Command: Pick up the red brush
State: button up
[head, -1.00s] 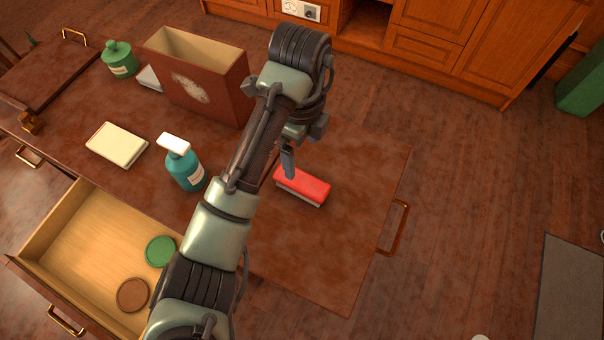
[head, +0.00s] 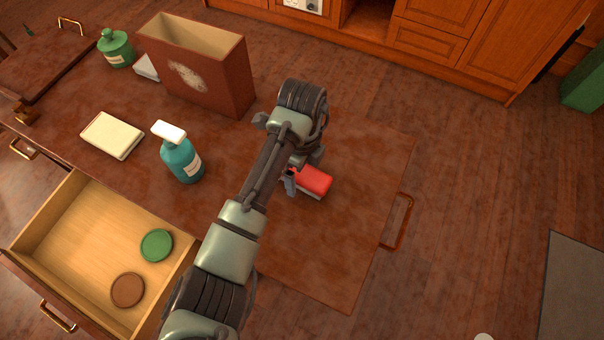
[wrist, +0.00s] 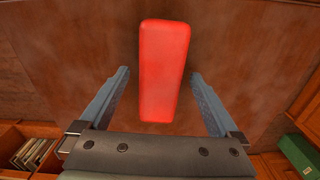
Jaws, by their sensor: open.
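The red brush (head: 314,181) lies on the brown table top, its red back up and a pale strip showing along its lower edge. In the wrist view the red brush (wrist: 164,70) runs lengthwise between the two fingers, with a gap on each side. My gripper (wrist: 160,88) is open, with one finger to the left and one to the right of the brush. In the head view my gripper (head: 291,182) is low at the brush's left end, and my arm hides part of that end.
A teal spray bottle (head: 183,161), a cream notepad (head: 112,136) and a tall brown box (head: 205,80) stand left of the arm. An open drawer (head: 87,225) holds a green disc (head: 156,245) and a brown disc (head: 128,290). The table right of the brush is clear.

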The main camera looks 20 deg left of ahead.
jog(key=shift+f, duration=0.1)
jog(key=shift+c, duration=0.3)
jog(key=c, duration=1.4)
jog(key=shift+c, duration=0.2)
